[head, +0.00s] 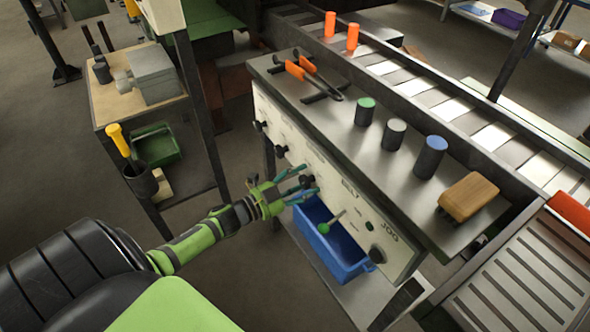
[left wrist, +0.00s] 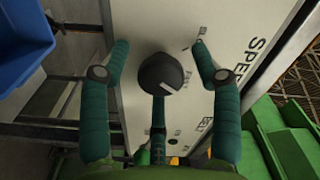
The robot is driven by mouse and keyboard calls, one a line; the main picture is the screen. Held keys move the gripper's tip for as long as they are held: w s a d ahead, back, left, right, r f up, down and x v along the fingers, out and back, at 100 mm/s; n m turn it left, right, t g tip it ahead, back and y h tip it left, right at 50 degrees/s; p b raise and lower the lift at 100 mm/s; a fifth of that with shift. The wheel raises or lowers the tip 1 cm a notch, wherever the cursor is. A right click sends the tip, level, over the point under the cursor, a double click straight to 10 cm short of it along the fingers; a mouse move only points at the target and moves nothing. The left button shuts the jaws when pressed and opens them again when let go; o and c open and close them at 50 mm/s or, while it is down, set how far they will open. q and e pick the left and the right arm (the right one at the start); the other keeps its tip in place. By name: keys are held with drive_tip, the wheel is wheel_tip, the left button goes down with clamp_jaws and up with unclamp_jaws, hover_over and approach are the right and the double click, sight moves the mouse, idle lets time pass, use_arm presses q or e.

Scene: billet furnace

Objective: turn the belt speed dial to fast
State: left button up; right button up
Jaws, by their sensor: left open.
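The belt speed dial (left wrist: 158,73) is a round black knob with a white pointer mark, on a pale panel (left wrist: 180,20) lettered "SPEED". In the left wrist view the mark sits on the dial's lower right side. The small lettering around the dial is too blurred to read. My left gripper (left wrist: 160,48) is open, with its green fingers on either side of the dial and apart from it. In the head view the left gripper (head: 302,184) is at the panel's front face, covering part of it. My right gripper is in neither view.
A green-knobbed lever (head: 324,227) and a black knob (head: 376,254) are on the same panel right of the gripper. A blue bin (head: 345,250) sits below. Tongs (head: 312,74), several cylinders (head: 393,134) and a wooden-topped brush (head: 469,197) lie on the bench top.

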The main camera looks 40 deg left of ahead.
use_arm(q)
drive_tip(key=v, duration=1.2)
drive_tip(key=shift+f, duration=0.1)
